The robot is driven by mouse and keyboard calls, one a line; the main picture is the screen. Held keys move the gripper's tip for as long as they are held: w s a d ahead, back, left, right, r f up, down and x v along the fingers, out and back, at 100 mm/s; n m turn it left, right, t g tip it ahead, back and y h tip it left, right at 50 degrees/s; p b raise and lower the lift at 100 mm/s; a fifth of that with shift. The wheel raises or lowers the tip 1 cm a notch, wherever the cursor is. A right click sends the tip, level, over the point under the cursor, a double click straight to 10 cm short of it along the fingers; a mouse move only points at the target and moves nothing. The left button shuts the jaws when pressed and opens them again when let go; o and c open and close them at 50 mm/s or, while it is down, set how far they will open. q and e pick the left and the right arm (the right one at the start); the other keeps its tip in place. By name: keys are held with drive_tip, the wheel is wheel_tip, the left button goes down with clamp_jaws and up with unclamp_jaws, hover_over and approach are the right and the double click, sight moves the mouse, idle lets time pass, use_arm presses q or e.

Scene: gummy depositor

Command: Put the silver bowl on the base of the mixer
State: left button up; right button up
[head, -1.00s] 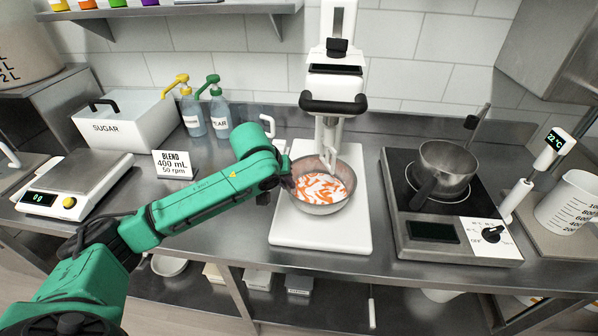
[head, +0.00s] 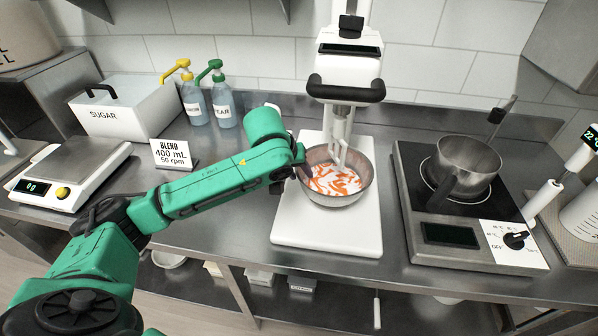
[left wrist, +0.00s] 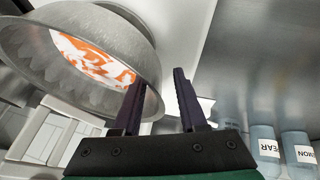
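The silver bowl (head: 340,197) holds a white and orange mix and sits upright on the white base (head: 326,238) of the mixer (head: 347,72), under its head. The whisk reaches down into the bowl at the back. My left gripper (head: 304,172) is at the bowl's left rim. In the left wrist view, the bowl (left wrist: 40,50) fills the upper left. There, my left gripper (left wrist: 158,95) has its fingers apart, one over the bowl's inside and one outside, with the rim between them. My right gripper is not in view.
A hot plate (head: 470,240) with a pot (head: 467,165) stands right of the mixer. A "BLEND" sign (head: 172,154), two pump bottles (head: 226,105), a sugar box (head: 135,115) and a scale (head: 75,170) are on the left. The counter in front of the base is narrow.

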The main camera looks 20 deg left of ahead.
use_arm(q)
drive_tip(key=shift+r, duration=0.1)
drive_tip(key=shift+s+r, duration=0.2)
drive_tip(key=shift+r, duration=0.2)
drive_tip(key=v, duration=1.1)
drive_tip(key=shift+r, duration=0.25)
drive_tip(key=shift+s, duration=0.2)
